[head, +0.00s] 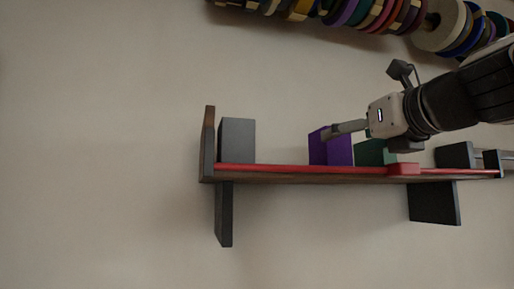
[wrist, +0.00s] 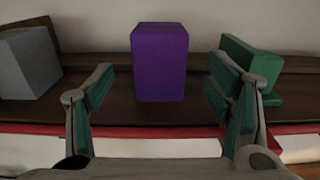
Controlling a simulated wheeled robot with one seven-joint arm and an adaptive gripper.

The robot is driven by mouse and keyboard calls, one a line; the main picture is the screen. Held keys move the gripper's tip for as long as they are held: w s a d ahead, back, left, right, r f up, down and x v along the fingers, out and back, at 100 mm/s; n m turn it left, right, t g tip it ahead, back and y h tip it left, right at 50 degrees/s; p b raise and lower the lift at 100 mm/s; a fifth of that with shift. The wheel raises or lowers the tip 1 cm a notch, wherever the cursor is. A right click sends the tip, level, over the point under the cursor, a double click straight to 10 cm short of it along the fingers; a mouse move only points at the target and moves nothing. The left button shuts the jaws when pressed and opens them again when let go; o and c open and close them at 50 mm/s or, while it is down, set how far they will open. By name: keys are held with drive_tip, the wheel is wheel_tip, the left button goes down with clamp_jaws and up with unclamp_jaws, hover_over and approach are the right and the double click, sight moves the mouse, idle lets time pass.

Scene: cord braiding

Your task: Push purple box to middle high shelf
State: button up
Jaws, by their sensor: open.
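The purple box (wrist: 159,62) stands upright on the wooden shelf (wrist: 118,108), near its middle. It also shows in the head view (head: 336,150), partly behind a finger of my gripper. My gripper (wrist: 160,110) is open, with one finger on each side in front of the purple box. In the wrist view there is a gap between each finger and the box, and nothing is held. In the head view my gripper (head: 345,130) reaches in from the right at the height of the box's upper part.
A grey box (head: 237,139) stands at the shelf's left end, by an upright end board (head: 208,140). A green box (head: 373,152) is close right of the purple box. A red strip (head: 290,170) runs along the front edge. Several coloured spools (head: 370,14) hang above.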

sight(328, 145)
drive_tip(key=w, duration=0.2)
drive_tip(key=w+a, duration=0.1)
drive_tip(key=w, duration=0.5)
drive_tip(key=shift+a, duration=0.35)
drive_tip(key=c, duration=1.4)
drive_tip(key=shift+a, duration=0.1)
